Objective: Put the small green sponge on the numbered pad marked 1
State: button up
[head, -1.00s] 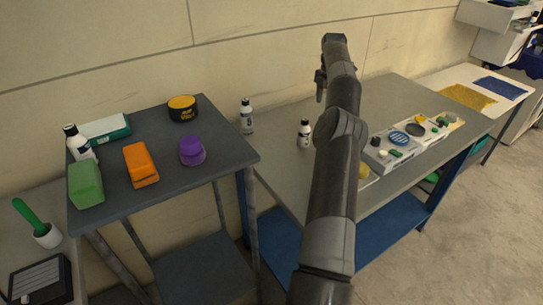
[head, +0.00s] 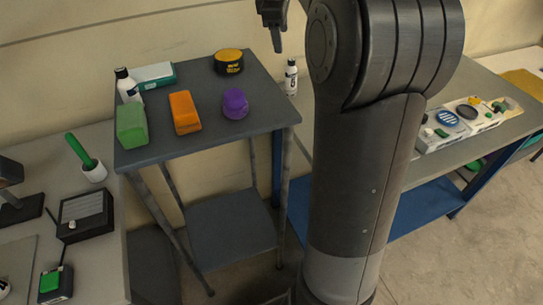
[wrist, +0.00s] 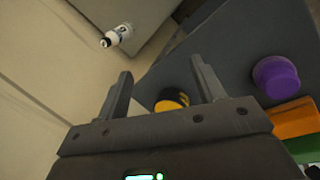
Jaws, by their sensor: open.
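A green block (head: 132,124), sponge-like, lies at the front left of the dark grey table; its edge shows in the wrist view (wrist: 306,150). A smaller green piece (head: 50,282) sits on a black holder at the lower left, and a small green item (head: 441,133) lies on the white tray at right. I cannot tell which is the small green sponge. No pad numbered 1 is readable. My gripper (head: 274,36) is open and empty, above the back right of the dark table; its spread fingers show in the wrist view (wrist: 163,88).
An orange block (head: 185,113), purple pot (head: 235,104), black-and-yellow tin (head: 229,61) and white bottle (head: 127,86) share the dark table. Another bottle (head: 291,78) stands behind its right edge. My arm hides part of the right bench. A black box (head: 85,214) lies at left.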

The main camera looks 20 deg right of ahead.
jog(key=s+a+f+m+t, duration=0.1)
jog(key=s+a+m, duration=0.2)
jog(key=s+a, duration=0.3)
jog(key=s+a+m+t, duration=0.15)
jog(key=s+a, duration=0.25)
jog(key=s, duration=0.5)
jog(key=s+a+f+m+y, duration=0.1)
jog(key=s+a+f+m, duration=0.1)
jog(key=s+f, duration=0.3)
jog(key=s+a+f+m+y, duration=0.1)
jog(key=s+f+m, duration=0.3)
jog(key=s, duration=0.6)
jog(key=shift+a+f+m+t+y, duration=0.35)
jog(key=shift+a+t, duration=0.1)
jog(key=shift+a, duration=0.4)
jog(key=shift+s, duration=0.1)
